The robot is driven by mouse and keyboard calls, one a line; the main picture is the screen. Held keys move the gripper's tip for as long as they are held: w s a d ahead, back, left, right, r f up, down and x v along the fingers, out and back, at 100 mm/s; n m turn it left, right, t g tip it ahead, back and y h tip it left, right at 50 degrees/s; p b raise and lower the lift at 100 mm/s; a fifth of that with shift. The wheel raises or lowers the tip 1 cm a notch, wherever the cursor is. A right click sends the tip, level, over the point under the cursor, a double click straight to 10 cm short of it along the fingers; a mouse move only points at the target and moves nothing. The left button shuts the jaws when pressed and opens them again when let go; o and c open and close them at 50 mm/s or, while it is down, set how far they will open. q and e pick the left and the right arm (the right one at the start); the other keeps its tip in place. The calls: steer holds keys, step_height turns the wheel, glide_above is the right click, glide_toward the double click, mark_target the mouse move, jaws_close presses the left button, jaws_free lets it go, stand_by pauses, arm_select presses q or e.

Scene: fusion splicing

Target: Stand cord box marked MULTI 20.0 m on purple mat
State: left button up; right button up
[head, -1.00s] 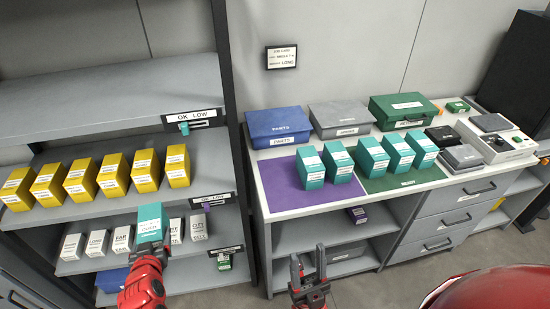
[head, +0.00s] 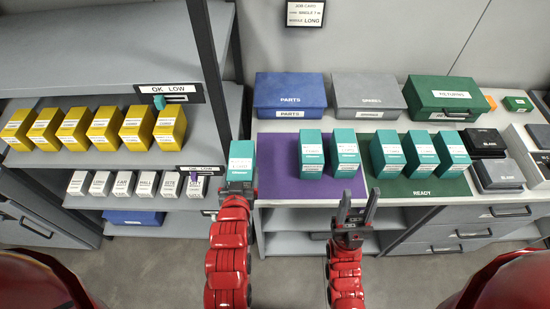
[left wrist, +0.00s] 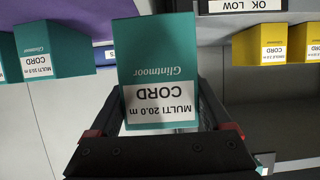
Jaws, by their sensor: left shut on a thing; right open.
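My left gripper (head: 240,190) is shut on a teal cord box (head: 242,160), held just left of the purple mat (head: 273,170). In the left wrist view the same box (left wrist: 158,65) shows upside down between the fingers, with the label "CORD MULTI 20.0 m". The purple mat lies on the counter's left part and bears two upright teal boxes, one (head: 311,155) left and one (head: 345,153) right. My right gripper (head: 355,210) is open and empty in front of the counter.
A green mat (head: 425,187) marked READY bears 3 teal boxes. Blue, grey and green cases stand behind the mats. The shelf unit on the left holds yellow boxes (head: 105,130) and white boxes (head: 122,185); its dark post (head: 208,70) stands near the held box.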

arm_select(q)
steer(key=w+d+b, duration=0.2)
steer(key=b, duration=0.1)
steer(key=w+d+f+b, duration=0.1)
steer(key=w+d+b, duration=0.1)
steer(key=d+b, duration=0.1)
steer(key=w+d+b, duration=0.2)
steer(key=b, duration=0.2)
steer(key=shift+w+d+f, duration=0.15)
steer(key=shift+w+f, duration=0.15)
steer(key=shift+w+d+r+p, duration=0.25)
steer(key=shift+w+d+p, duration=0.25)
steer(key=shift+w+d, duration=0.45)
step_height(320, 180, down, 3)
steer(key=shift+r+p, duration=0.1)
steer(key=shift+p, duration=0.35)
steer(key=shift+f, duration=0.35)
steer(key=shift+f, duration=0.1)
